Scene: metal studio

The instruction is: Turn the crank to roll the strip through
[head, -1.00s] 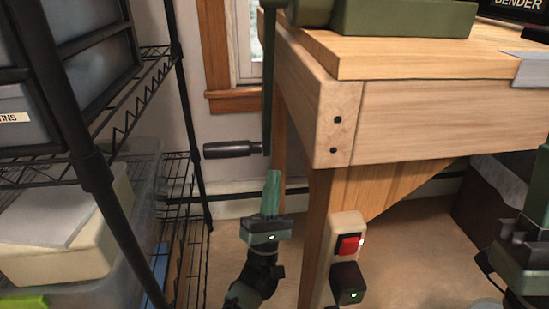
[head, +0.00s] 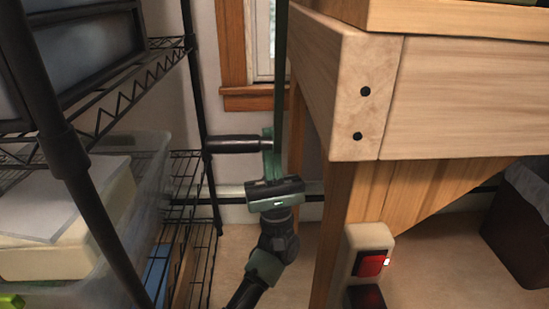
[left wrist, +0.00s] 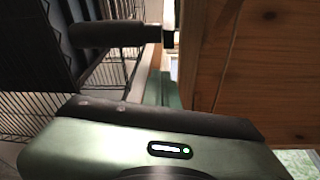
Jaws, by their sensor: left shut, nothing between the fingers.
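The crank's black handle (head: 238,144) points left, level, from the foot of its long dark green crank arm (head: 281,70), which hangs down beside the workbench. My left gripper (head: 268,137) points up at the handle's right end, close to the crank arm. Its green fingers are shut with nothing between them; I cannot tell whether they touch the handle. In the left wrist view the handle (left wrist: 105,33) lies beyond the gripper, at the upper left. My right gripper is not in view. The strip and rollers are out of view.
The wooden workbench (head: 450,105) stands right of the crank. A black wire shelf (head: 180,190) with bins stands close on the left, leaving a narrow gap. A red switch box (head: 370,262) is on the bench leg. A dark bin (head: 515,230) is under the bench.

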